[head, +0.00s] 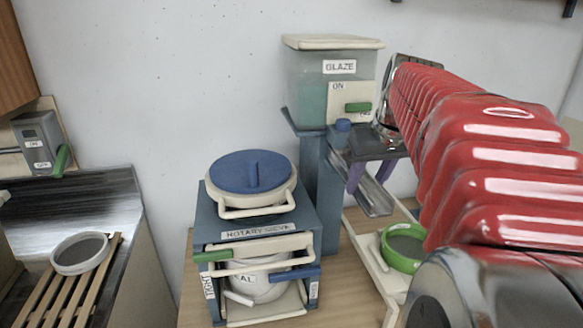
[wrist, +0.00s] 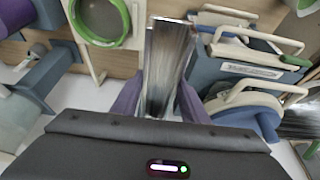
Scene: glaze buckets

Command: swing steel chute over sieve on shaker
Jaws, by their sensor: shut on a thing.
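The steel chute (head: 375,194) hangs below the glaze tank, sloping down toward me; it also shows in the wrist view (wrist: 165,50). My gripper (head: 370,172) has its purple fingers on both sides of the chute and is shut on it; the fingers also show in the wrist view (wrist: 157,98). The green-rimmed sieve (head: 386,250) sits on the cream shaker (head: 365,250), right of and below the chute's free end. In the wrist view the sieve (wrist: 72,24) is left of the chute, with a gap between them. My arm hides part of the sieve.
The glaze tank (head: 308,88) stands on a blue post (head: 322,190) with a green-handled valve (head: 358,107). The rotary sieve machine (head: 260,228) with a blue lid (head: 250,172) is left of the chute. A white-rimmed sieve (head: 80,270) lies on wooden slats (head: 100,285) at far left.

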